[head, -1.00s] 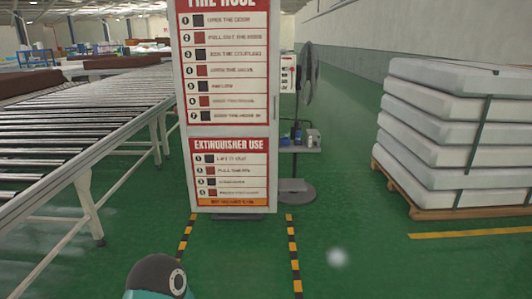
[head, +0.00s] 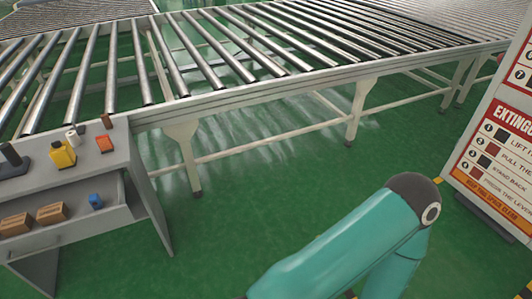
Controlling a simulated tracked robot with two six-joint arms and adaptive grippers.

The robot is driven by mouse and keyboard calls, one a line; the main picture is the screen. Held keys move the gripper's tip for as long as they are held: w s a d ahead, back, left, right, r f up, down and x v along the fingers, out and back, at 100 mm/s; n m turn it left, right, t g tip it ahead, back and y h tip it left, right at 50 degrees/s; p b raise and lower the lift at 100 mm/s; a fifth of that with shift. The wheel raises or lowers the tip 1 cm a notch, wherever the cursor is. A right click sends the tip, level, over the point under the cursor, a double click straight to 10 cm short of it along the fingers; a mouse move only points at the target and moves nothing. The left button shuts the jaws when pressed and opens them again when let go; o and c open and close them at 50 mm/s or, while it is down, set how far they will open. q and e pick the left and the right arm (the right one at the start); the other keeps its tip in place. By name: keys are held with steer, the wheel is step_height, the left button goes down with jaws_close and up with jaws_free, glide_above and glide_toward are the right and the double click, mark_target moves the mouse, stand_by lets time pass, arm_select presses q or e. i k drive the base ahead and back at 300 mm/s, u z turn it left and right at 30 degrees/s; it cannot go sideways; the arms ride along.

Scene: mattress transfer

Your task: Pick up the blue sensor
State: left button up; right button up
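A small blue block-like object (head: 96,201), which looks like the blue sensor, sits in the open drawer (head: 85,220) of a grey workbench at the left of the head view. Two brown boxes are to its left in the same drawer. Only a teal link of one of my arms shows, at the bottom centre, well to the right of the workbench. Neither of my grippers is in the picture.
On the workbench top (head: 105,152) stand a yellow bottle-like item (head: 62,154), an orange item (head: 104,144), a white roll (head: 72,138) and a black stand (head: 13,160). A roller conveyor (head: 240,98) runs behind. A sign panel (head: 500,140) stands right. Green floor is open between.

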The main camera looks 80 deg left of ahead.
mark_target(95, 201)
steer(key=z, duration=0.05)
steer(key=i, duration=0.2)
steer(key=u, duration=2.75)
steer(key=i, duration=0.25)
steer(key=u, duration=1.95)
steer(key=k, duration=0.55)
steer(key=u, duration=0.4)
steer(key=i, duration=1.65)
steer(key=z, duration=0.45)
